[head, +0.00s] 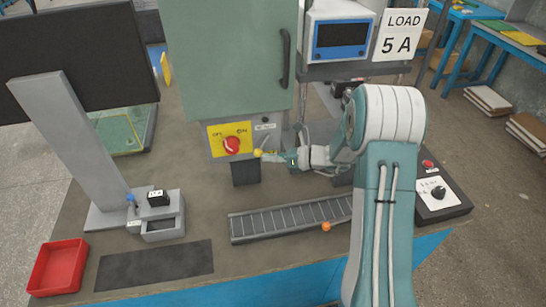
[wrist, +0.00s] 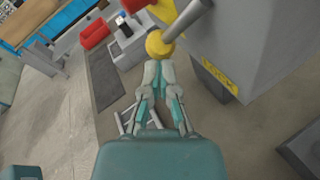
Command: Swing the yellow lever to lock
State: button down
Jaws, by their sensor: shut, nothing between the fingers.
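The yellow lever's round knob (wrist: 160,44) sits on a grey rod (wrist: 188,18) that runs up to the right in the wrist view. In the head view the yellow knob (head: 257,153) shows small, in front of the lower face of the green-grey cabinet (head: 222,58). My gripper (wrist: 158,70) is shut and empty, its fingertips right at the near side of the knob. I cannot tell whether they touch it. In the head view my gripper (head: 268,156) reaches the knob from the right. A yellow label (wrist: 217,72) with dark lettering is on the grey box beside the lever.
A red rotary switch (head: 231,145) on a yellow plate is just left of the knob. A dark block (head: 245,173) stands below it. A ribbed conveyor (head: 285,218) with an orange ball (head: 326,226) lies in front. A red tray (head: 57,267) is at the front left.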

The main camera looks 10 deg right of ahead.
jog(key=shift+a+r+m+t+y, duration=0.2)
jog(key=shift+a+m+t+y, duration=0.25)
jog(key=shift+y, duration=0.55)
jog(key=s+f+v, duration=0.1)
jog(key=v, duration=1.2)
jog(key=shift+a+f, duration=0.2)
jog(key=shift+f, duration=0.1)
jog(key=shift+w, duration=0.1)
